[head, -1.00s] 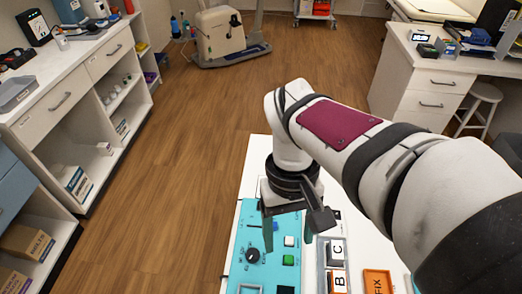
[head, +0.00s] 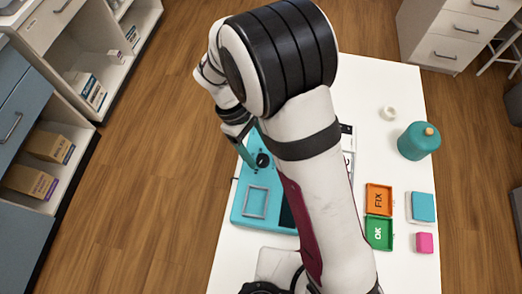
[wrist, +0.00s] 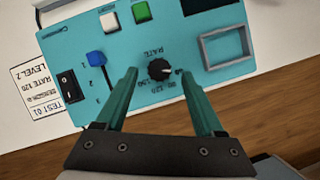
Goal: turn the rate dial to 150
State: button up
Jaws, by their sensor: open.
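The teal panel (wrist: 205,75) lies on the white table, with a black rate dial (wrist: 160,69) marked RATE. Small numbers sit beside the dial; its white mark points to the right in the wrist view, but the exact reading is unclear. My gripper (wrist: 159,74) is open, with one teal finger on each side of the dial in that view. I cannot tell whether the fingers touch it or are still above it. In the head view the dial (head: 262,160) shows just right of a finger of my gripper (head: 246,156); my arm hides part of the panel.
The panel also has a blue slider (wrist: 95,58), a white button (wrist: 109,21), a green button (wrist: 141,12), a black rocker switch (wrist: 68,85) and a raised grey frame (wrist: 225,45). A printed card (wrist: 47,92) lies beside it.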

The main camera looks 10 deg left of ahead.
jog(key=shift+x, duration=1.25)
grip_shut()
